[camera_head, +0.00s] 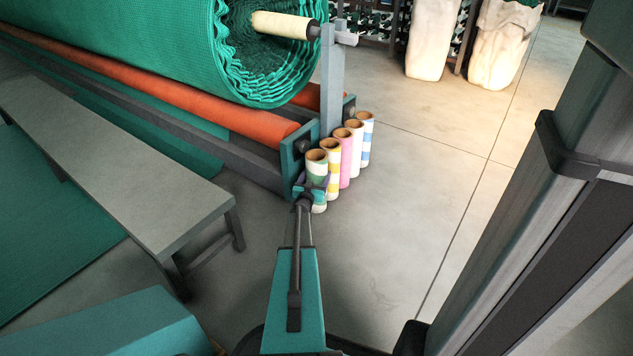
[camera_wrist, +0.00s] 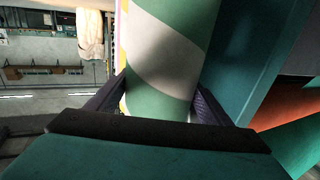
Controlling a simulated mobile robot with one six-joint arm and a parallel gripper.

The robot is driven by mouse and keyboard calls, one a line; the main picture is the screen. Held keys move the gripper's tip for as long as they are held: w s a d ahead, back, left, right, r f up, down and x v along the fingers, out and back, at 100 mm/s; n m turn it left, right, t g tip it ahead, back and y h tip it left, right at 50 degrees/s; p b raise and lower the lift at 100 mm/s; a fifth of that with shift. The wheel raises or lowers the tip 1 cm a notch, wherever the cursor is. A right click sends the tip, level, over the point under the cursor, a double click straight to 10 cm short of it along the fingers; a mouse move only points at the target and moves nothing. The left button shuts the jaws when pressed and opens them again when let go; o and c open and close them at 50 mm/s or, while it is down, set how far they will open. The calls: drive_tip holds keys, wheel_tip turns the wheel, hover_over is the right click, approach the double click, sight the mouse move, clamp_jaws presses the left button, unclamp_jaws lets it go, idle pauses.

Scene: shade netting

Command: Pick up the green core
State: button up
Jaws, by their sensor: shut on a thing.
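The green core (camera_head: 317,170) is an upright tube with green and white bands and a brown open top. It is the nearest in a row of tubes beside the end of the roller frame. My gripper (camera_head: 313,192) is at its side and shut on it. In the wrist view the core (camera_wrist: 165,50) fills the middle, with the dark fingers of my gripper (camera_wrist: 160,108) on either side of it. Its lower end is partly hidden by my gripper in the head view.
A yellow-banded core (camera_head: 331,155), a pink core (camera_head: 345,150) and other striped cores stand close behind. The teal end plate (camera_head: 292,165) of the roller frame is just left. A grey bench (camera_head: 130,170) stands further left. The floor (camera_head: 420,180) to the right is clear.

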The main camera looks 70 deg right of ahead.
sight(317, 168)
drive_tip(key=shift+r, duration=0.15)
drive_tip(key=shift+r+p, duration=0.55)
drive_tip(key=shift+r, duration=0.15)
drive_tip(key=shift+s+a+r+p, duration=0.15)
drive_tip(key=shift+r+p, duration=0.25)
drive_tip(key=shift+r, duration=0.2)
drive_tip(key=shift+s+a+r+p, duration=0.1)
drive_tip(key=shift+r+p, duration=0.3)
drive_tip(key=shift+r, duration=0.2)
drive_tip(key=s+a+r+p, duration=0.1)
drive_tip(key=s+a+p, duration=0.3)
drive_tip(key=s+a, duration=0.6)
drive_tip(key=shift+s+a, duration=0.35)
drive_tip(key=shift+a, duration=0.1)
